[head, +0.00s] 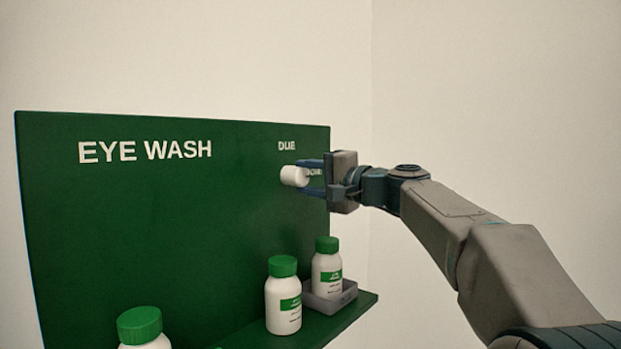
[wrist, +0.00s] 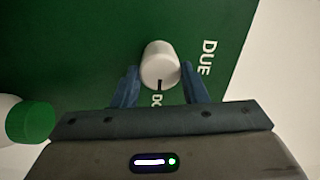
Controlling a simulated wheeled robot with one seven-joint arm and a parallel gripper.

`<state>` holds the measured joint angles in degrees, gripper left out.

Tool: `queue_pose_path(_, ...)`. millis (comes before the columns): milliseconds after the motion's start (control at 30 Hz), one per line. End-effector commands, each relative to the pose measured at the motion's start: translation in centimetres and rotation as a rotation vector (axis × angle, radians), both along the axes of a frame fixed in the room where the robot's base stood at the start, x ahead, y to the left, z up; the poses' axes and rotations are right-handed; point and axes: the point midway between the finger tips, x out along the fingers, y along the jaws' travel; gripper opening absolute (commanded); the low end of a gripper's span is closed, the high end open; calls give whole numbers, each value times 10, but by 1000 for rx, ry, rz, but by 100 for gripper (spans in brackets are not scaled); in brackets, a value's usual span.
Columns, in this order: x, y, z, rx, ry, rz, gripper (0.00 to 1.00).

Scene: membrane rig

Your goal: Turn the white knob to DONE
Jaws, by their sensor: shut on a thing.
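The white knob (head: 293,176) sticks out from the green EYE WASH panel, below the word DUE (head: 286,146). My gripper (head: 303,177) reaches it from the right and is shut on it, with one blue finger on each side. In the wrist view the knob (wrist: 159,62) shows between the fingers. Its dark pointer mark faces the bottom of that view, toward a label (wrist: 157,99) of which only the first letters show. DUE (wrist: 207,57) lies to the right there. In the head view the DONE label (head: 314,172) is partly hidden by my fingers.
The green panel (head: 150,220) has a shelf (head: 357,309) below with white, green-capped bottles. One bottle (head: 283,297) stands on it; another (head: 327,270) is in a grey tray (head: 345,297) under my gripper. A third (head: 139,327) is at the lower left. Free space lies right of the panel.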

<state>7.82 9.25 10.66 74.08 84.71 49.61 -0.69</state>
Motion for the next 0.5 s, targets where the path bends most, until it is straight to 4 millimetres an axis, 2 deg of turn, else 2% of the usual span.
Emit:
queue_pose_path(267, 0, 1, -2, 1, 3, 4, 16)
queue_pose_path(300, 0, 1, -2, 1, 3, 4, 45)
queue_pose_path(367, 0, 1, -1, 1, 3, 3, 61)
queue_pose_path(500, 0, 0, -1, 0, 2, 1, 61)
